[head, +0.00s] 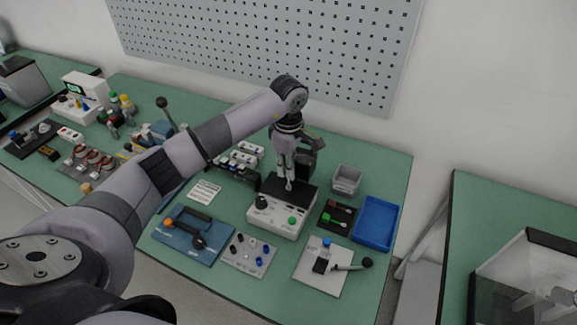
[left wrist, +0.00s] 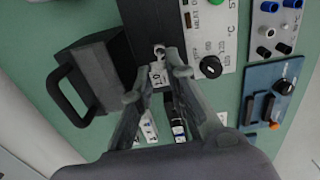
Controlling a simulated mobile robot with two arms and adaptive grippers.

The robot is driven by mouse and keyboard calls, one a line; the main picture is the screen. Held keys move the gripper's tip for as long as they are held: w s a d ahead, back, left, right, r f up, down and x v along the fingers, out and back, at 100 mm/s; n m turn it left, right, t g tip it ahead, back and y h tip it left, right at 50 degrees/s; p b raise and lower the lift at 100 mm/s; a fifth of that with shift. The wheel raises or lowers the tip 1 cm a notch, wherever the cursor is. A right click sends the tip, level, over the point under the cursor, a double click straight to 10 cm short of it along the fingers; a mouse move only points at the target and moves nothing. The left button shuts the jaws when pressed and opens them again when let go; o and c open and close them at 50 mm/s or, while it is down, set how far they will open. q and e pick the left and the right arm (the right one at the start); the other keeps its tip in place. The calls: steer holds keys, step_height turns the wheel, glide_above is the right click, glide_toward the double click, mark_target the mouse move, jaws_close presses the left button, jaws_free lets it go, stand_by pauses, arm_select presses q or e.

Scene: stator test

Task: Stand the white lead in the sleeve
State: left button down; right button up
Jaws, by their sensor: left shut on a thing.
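My left gripper (head: 289,182) points down over the black top of a white tester box (head: 280,216) with a black knob and a green button. It is shut on a small pale piece, which I take to be the white lead (left wrist: 159,52); it is mostly hidden by the fingertips. In the left wrist view, the fingers of the left gripper (left wrist: 158,84) reach over the dark panel (left wrist: 140,30) beside the tester's white face. I cannot make out the sleeve for certain, or whether the lead touches it. My right gripper is not in view.
Right of the tester are a grey bin (head: 346,180), a blue tray (head: 376,222) and a small black tray (head: 337,217). In front are a knob plate (head: 248,254), a blue panel (head: 183,243) and a white lever board (head: 310,278). A black handled block (left wrist: 95,80) stands close by.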

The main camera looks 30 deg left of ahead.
arm_select(q)
steer(key=shift+f+b, duration=0.3)
steer(key=shift+b, duration=0.15)
stand_by(0.3)
steer(key=shift+f, duration=0.1)
steer(key=shift+f+b, duration=0.55)
steer(key=shift+b, duration=0.05)
steer(key=shift+f, duration=0.1)
steer(key=shift+f+b, duration=0.55)
steer(key=shift+b, duration=0.1)
steer(key=c, duration=1.5)
jaws_free()
